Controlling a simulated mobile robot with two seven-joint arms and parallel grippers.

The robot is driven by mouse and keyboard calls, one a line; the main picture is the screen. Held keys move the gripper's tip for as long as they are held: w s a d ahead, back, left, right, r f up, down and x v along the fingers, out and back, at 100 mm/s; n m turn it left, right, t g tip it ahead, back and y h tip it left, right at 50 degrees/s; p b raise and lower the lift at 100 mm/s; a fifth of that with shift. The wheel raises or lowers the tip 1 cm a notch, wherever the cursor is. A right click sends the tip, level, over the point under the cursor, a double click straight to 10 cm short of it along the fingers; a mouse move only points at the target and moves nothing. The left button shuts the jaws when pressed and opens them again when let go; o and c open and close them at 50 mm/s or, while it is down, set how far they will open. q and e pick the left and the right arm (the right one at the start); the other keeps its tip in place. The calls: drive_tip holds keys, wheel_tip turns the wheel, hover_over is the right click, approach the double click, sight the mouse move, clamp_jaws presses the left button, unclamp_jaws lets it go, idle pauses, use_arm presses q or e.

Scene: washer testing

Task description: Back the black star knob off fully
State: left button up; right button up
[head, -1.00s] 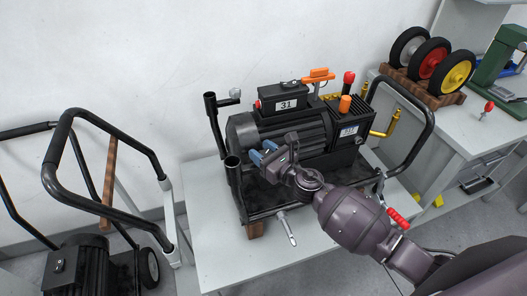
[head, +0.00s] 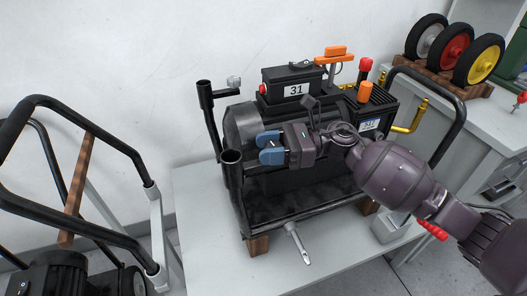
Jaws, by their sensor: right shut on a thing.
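My right gripper (head: 262,148) reaches in from the right, with its blue fingertips pointing left. It is shut beside the top of the near black post (head: 231,158) of the cart frame. The black star knob cannot be made out clearly; it appears to be between the fingertips, hidden by them. Behind the gripper sits the black motor unit (head: 243,125) with a box labelled 31 (head: 292,90) on top. The far post (head: 205,92) carries a grey knob (head: 234,82). My left gripper is not in view.
The frame stands on wooden blocks (head: 258,245) on a light grey table (head: 215,262). A silver lever (head: 297,242) sticks out in front. An orange-handled part (head: 334,52) and red and orange caps rise above the unit. Another black cart frame (head: 90,110) stands at left.

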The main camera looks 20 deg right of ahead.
drive_tip(key=n+g+b, duration=0.1)
drive_tip(key=g, duration=0.1)
drive_tip(key=f+n+g+b, duration=0.1)
drive_tip(key=g+b, duration=0.1)
drive_tip(key=shift+f+n, duration=0.1)
drive_tip(key=shift+n, duration=0.2)
drive_tip(key=n+g+b, duration=0.1)
drive_tip(key=n+g, duration=0.1)
drive_tip(key=g, duration=0.1)
drive_tip(key=n+g+b, duration=0.1)
drive_tip(key=shift+s+r+g+h+b, duration=0.25)
drive_tip(key=shift+g+h+b, duration=0.05)
drive_tip(key=shift+h+b, duration=0.1)
use_arm(q)
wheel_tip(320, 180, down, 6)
drive_tip(key=b, duration=0.1)
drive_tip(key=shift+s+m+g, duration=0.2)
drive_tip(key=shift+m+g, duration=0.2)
use_arm(e)
drive_tip(key=shift+s+r+n+g+h, duration=0.15)
drive_tip(key=shift+n+g+h, duration=0.1)
drive_tip(key=shift+n+g, duration=0.25)
drive_tip(key=shift+r+n+g+h, duration=0.15)
drive_tip(key=shift+n+g+h, duration=0.15)
drive_tip(key=shift+g, duration=0.4)
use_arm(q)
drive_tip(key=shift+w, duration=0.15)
use_arm(e)
drive_tip(key=shift+r, duration=0.1)
drive_tip(key=o, duration=0.9)
